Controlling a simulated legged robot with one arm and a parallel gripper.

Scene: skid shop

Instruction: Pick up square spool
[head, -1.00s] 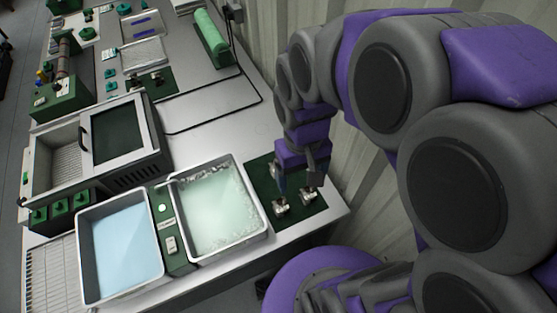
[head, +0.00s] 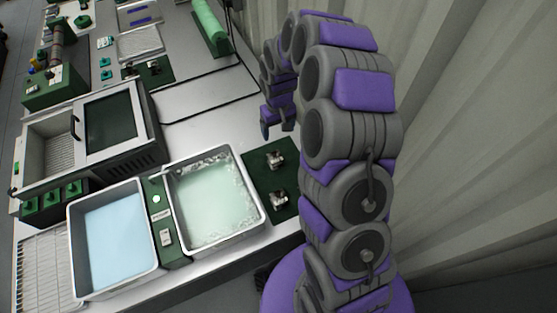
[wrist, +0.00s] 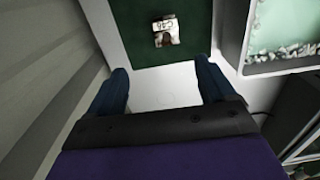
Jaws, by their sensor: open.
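Two small metallic pieces sit on a dark green mat (head: 259,181) beside the foamy tray, an upper one (head: 276,158) and a lower one (head: 279,198). I cannot tell for sure which is the square spool. The wrist view shows one such piece (wrist: 166,31), with a white label, on the green mat (wrist: 135,45), ahead of my gripper (wrist: 161,70). My gripper is open, with nothing between its two dark blue fingers. In the head view my gripper (head: 277,130) is above the bench, just beyond the mat.
A tray of foamy pale liquid (head: 262,222) stands left of the mat, and a tray of blue liquid (head: 75,262) farther left. A cabinet with a dark window (head: 110,122) stands behind them. A corrugated wall (head: 470,120) rises on the right. A black cable (head: 205,108) crosses the bench.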

